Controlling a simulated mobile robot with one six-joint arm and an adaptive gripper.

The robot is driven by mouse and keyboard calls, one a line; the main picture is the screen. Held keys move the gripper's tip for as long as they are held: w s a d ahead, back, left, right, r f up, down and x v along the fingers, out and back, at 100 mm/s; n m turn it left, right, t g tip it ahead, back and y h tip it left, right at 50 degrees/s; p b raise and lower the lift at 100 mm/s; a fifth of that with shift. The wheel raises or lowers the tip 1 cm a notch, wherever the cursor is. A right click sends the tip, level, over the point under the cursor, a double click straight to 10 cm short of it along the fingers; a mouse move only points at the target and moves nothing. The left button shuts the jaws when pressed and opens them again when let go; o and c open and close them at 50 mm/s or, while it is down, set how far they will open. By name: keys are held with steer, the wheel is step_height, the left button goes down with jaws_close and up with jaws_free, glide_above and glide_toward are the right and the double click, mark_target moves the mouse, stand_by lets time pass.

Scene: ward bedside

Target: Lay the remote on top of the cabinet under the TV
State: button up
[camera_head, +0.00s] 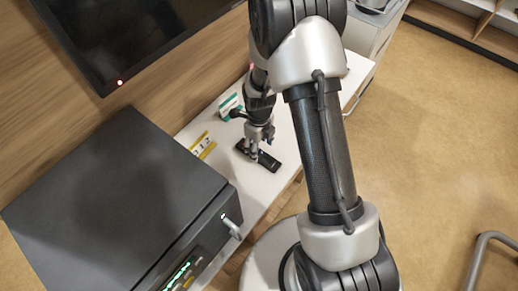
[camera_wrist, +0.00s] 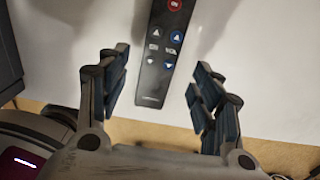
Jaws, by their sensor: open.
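The black remote (camera_head: 271,162) lies flat on the white top of the cabinet (camera_head: 257,188) under the wall TV (camera_head: 130,35). In the wrist view the remote (camera_wrist: 164,55) shows a red button and blue buttons, and its far end is cut off at the top edge. My gripper (camera_head: 258,153) is just over the remote in the head view. In the wrist view its open fingers (camera_wrist: 160,85) stand on either side of the remote's near part, with gaps between them and it.
A big dark box (camera_head: 115,200) with a handle and green display stands left of the remote. A yellow-and-white card (camera_head: 203,146) and a green-and-white box (camera_head: 229,104) are behind it. The cabinet's front edge is close to the remote's near end.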

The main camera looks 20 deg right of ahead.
step_height(320, 180, up, 8)
steer(key=f+p, duration=0.1)
steer(key=p, duration=0.1)
step_height(320, 180, up, 11)
steer(key=n+t, duration=0.1)
steer(key=n, duration=0.5)
glide_above(259, 155)
steer(key=s, duration=0.1)
steer(key=s+r+n+t, duration=0.1)
steer(key=s+r+n, duration=0.35)
steer(key=r, duration=0.25)
steer(key=s+r+n+t, duration=0.2)
steer(key=s+r+n, duration=0.9)
steer(key=s+n, duration=0.5)
steer(key=shift+n+t, duration=0.3)
steer(key=shift+n, duration=0.85)
